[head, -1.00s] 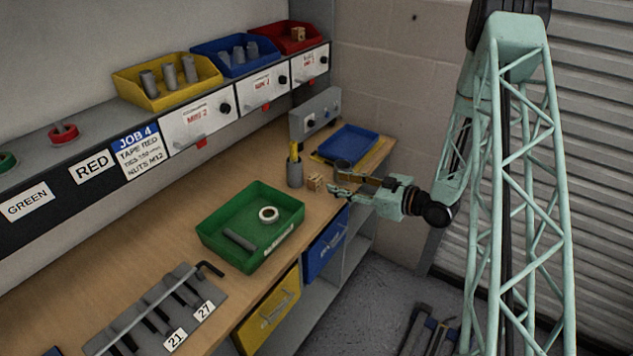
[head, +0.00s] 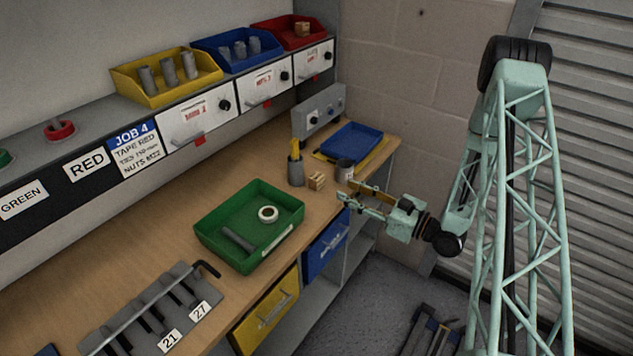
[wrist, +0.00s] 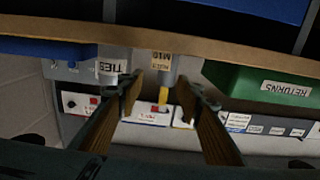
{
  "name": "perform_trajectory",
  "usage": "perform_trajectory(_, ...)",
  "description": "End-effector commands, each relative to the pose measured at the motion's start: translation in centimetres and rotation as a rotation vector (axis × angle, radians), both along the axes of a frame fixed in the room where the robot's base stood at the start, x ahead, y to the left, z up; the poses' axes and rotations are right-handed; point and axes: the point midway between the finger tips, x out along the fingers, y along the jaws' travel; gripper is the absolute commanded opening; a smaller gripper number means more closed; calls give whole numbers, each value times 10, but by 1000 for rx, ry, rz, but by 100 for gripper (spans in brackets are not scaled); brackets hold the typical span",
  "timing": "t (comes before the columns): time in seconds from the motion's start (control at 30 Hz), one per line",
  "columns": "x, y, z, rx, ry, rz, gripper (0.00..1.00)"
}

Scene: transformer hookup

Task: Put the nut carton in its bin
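A small tan carton (head: 316,181) stands on the wooden bench, beside the grey cup with the yellow item. In the wrist view, which looks upside down, a box face labelled M10 (wrist: 166,63) shows between my fingers; its first word is hard to read. My gripper (head: 348,190) is open and empty at the bench's front edge, to the right of the carton and apart from it. Both gripper fingers (wrist: 160,95) are spread in the wrist view. The red bin (head: 285,37) on the upper shelf holds a similar tan box (head: 302,29).
The green RETURNS tray (head: 205,234) holds a white roll and a grey cylinder. A blue tray (head: 350,143) lies farther back.

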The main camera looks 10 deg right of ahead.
Motion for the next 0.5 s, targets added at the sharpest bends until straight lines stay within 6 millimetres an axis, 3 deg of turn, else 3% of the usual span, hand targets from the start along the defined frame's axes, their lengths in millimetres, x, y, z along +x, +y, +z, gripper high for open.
perform_trajectory(0.5,16,14,0,-2,-1,2,33)
